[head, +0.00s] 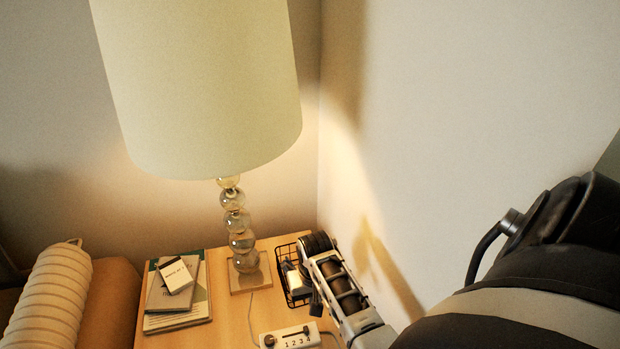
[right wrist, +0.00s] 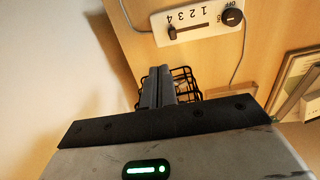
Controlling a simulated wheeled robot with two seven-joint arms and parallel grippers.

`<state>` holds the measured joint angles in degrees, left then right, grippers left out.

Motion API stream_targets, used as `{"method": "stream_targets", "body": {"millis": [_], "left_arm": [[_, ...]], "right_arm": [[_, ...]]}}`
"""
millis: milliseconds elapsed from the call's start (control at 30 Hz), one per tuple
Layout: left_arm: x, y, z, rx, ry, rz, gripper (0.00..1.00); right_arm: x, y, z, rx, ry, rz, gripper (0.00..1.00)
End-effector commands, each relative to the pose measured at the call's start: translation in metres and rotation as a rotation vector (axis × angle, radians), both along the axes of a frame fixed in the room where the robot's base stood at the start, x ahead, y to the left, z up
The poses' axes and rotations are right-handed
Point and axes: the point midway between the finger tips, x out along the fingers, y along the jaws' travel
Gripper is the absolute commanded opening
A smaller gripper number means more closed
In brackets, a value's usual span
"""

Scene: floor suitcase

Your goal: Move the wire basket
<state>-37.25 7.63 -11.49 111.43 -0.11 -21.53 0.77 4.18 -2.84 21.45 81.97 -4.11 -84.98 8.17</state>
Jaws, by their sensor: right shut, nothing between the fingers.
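The black wire basket (head: 281,266) stands on the wooden bedside table, right of the lamp and close to the wall. Something whitish sits in it. My right gripper (head: 316,296) is at the basket's right side in the head view and hides part of it. In the right wrist view the shut fingers (right wrist: 161,74) overlap the basket's wires (right wrist: 188,84), with no wire seen clearly between them. I cannot tell whether they touch it. My left gripper is not in view.
A lamp (head: 239,225) with a large shade stands on the table (head: 222,325). A white control box with numbers (head: 291,338) and its cord lie in front of the basket. Books (head: 178,320) lie at left. The wall (head: 420,120) is close at right.

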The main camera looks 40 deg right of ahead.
Motion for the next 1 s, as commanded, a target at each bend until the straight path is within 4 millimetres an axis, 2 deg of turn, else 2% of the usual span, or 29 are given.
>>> {"method": "stream_targets", "body": {"millis": [100, 233, 333, 500, 1000], "left_arm": [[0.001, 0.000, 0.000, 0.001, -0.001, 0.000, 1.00], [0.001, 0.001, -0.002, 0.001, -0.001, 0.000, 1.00], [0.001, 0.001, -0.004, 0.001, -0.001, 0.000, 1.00], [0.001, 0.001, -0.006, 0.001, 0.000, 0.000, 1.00], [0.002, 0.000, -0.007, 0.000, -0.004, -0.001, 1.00]], "right_arm": [[-0.001, 0.000, -0.027, 0.001, 0.004, 0.000, 0.00], [0.000, 0.000, -0.053, -0.001, 0.002, 0.001, 0.00], [0.017, -0.009, -0.052, -0.003, -0.005, 0.000, 0.00], [0.031, -0.017, -0.052, -0.001, -0.003, 0.000, 0.00], [0.039, -0.019, -0.053, -0.001, -0.003, 0.006, 0.00]]}}
